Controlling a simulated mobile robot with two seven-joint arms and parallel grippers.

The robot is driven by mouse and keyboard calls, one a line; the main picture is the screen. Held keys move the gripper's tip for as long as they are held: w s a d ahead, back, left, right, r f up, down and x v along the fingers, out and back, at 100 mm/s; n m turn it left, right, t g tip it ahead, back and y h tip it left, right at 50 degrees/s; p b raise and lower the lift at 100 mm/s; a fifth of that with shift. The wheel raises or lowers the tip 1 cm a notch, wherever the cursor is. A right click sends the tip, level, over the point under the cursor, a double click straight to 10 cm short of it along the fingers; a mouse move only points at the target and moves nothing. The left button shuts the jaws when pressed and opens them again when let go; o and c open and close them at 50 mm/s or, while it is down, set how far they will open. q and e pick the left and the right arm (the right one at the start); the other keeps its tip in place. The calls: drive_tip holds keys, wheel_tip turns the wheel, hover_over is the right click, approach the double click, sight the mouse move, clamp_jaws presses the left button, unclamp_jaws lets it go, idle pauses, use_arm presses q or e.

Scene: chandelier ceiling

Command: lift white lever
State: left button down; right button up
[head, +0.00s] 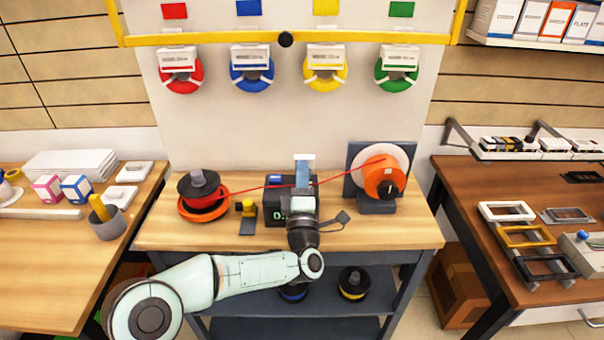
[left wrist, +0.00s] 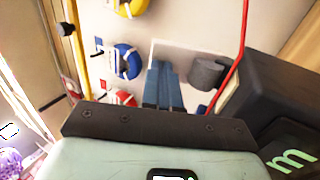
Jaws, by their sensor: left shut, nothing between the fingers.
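A black device (head: 278,212) with a green lit display stands in the middle of the workbench (head: 390,234). It also fills the right side of the left wrist view (left wrist: 285,110). My left gripper (head: 304,168) reaches over the device, and its blue fingers (left wrist: 161,75) are together with nothing between them. A small whitish piece (head: 305,157) shows at the fingertips in the head view. I cannot tell whether it is the white lever. No lever is clearly visible, and the gripper hides part of the device. My right gripper is not in view.
A red line (head: 335,177) runs across the device between a red-wound spool (head: 203,200) at left and an orange wheel (head: 382,178) at right. A small yellow-and-dark item (head: 247,212) stands beside the device. Coloured spools hang from the yellow rail (head: 220,39) behind.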

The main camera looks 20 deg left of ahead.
sight(302, 156)
use_arm(q)
drive_tip(key=r+g+p, duration=0.1)
drive_tip(key=p, duration=0.1)
drive_tip(key=w+r+g+p, duration=0.1)
drive_tip(key=p, duration=0.1)
drive_tip(key=w+r+g+h+p, duration=0.1)
drive_tip(key=g+p, duration=0.1)
drive_tip(key=shift+a, duration=0.25)
drive_tip(key=shift+w+a+f+g+h+p, duration=0.15)
drive_tip(key=shift+w+g+p, duration=0.15)
drive_tip(key=shift+p, duration=0.3)
drive_tip(key=shift+w+f+g+h+p, duration=0.1)
drive_tip(key=shift+w+g+h+p, duration=0.1)
drive_tip(key=shift+g+p, duration=0.3)
drive_tip(key=shift+s, duration=0.1)
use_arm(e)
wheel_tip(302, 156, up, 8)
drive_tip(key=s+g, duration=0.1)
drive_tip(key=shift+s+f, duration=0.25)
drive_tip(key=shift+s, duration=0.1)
